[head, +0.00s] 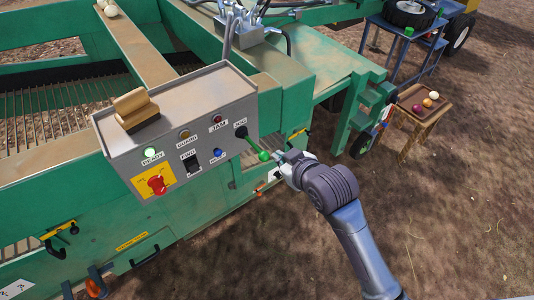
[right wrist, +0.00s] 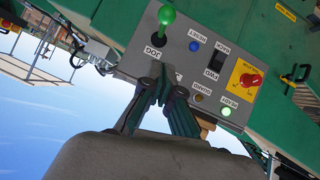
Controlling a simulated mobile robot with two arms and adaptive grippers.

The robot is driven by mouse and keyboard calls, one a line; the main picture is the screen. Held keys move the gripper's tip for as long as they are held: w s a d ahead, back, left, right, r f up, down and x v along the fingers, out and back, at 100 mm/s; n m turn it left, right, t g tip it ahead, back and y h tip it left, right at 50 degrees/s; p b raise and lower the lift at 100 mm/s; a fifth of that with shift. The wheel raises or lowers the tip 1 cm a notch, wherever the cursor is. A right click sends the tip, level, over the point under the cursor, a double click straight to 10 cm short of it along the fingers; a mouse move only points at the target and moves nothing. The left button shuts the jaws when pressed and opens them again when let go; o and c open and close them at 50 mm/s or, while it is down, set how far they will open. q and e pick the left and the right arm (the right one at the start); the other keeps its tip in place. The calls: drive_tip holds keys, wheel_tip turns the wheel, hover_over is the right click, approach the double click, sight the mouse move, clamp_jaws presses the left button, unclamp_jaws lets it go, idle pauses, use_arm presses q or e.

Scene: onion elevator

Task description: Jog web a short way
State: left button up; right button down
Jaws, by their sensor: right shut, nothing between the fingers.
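The jog lever (head: 252,145) sticks out from the right end of the grey control box (head: 185,125) and ends in a green knob (head: 264,155). My right gripper (head: 279,157) is shut and empty, just right of the knob in the head view; I cannot tell whether they touch. In the right wrist view the fingers (right wrist: 162,86) point at the box near the JOG label, and the green knob (right wrist: 167,15) shows beyond their tips. The web (head: 55,110), a bed of dark rods, lies inside the green frame behind the box. My left gripper is not in view.
The box has a lit green READY lamp (head: 150,153), a red stop knob (head: 157,184), a black switch (head: 191,163) and a blue button (head: 218,153). A wooden brush (head: 136,108) lies on top. A small table (head: 417,113) holds several onions. Bare soil lies right.

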drive_tip(key=p, duration=0.2)
hover_over(266, 153)
drive_tip(key=s, duration=0.3)
wheel_tip(266, 153, down, 5)
wheel_tip(266, 153, down, 3)
drive_tip(key=shift+r, duration=0.1)
drive_tip(key=shift+w+f, duration=0.2)
drive_tip(key=shift+f, duration=0.55)
